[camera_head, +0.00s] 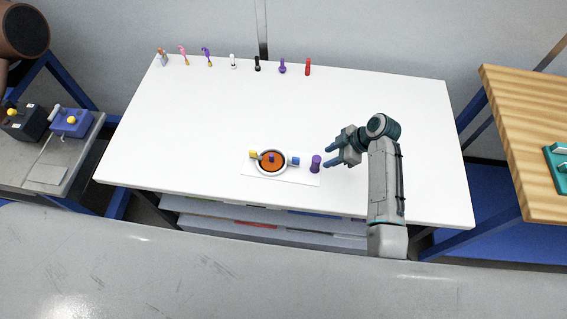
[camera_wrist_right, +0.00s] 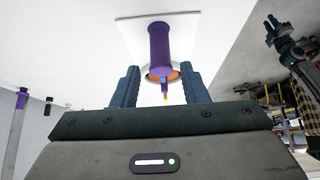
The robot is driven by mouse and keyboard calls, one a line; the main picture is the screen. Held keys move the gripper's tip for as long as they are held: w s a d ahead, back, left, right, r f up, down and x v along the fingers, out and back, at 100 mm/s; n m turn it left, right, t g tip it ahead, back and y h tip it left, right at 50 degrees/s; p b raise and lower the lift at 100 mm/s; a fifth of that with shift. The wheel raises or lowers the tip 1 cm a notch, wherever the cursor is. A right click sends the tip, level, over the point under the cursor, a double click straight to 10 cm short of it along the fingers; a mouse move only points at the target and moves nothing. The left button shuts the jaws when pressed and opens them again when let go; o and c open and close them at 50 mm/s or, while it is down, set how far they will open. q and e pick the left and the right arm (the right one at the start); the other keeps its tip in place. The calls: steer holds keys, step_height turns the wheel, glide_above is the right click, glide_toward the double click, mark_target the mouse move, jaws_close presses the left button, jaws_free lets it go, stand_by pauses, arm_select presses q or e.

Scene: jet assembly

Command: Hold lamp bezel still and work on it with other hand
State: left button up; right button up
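The lamp bezel, a white ring (camera_head: 258,168) with an orange middle, lies on a white sheet (camera_head: 300,180) near the table's front. A yellow piece (camera_head: 253,154), a blue piece (camera_head: 295,161) and a small purple piece (camera_head: 271,158) show at it. A purple cylinder (camera_head: 316,163) stands right of the bezel. My right gripper (camera_head: 328,156) is open beside the cylinder. In the right wrist view the cylinder (camera_wrist_right: 160,42) appears between and beyond the open fingers (camera_wrist_right: 160,88), partly hiding the bezel. A dark gripper-like shape (camera_wrist_right: 272,32), apparently my left gripper, shows there; its opening is unclear.
Several small tools stand along the table's back edge, among them a red one (camera_head: 308,67) and a purple one (camera_head: 282,66). The white table (camera_head: 200,110) is clear between. A wooden table (camera_head: 520,130) stands right, a grey bench (camera_head: 45,165) left.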

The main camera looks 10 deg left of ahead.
mark_target(316, 163)
steer(key=shift+b+x, duration=3.2)
steer(key=shift+x, duration=0.6)
steer(key=shift+d, duration=0.1)
jaws_close()
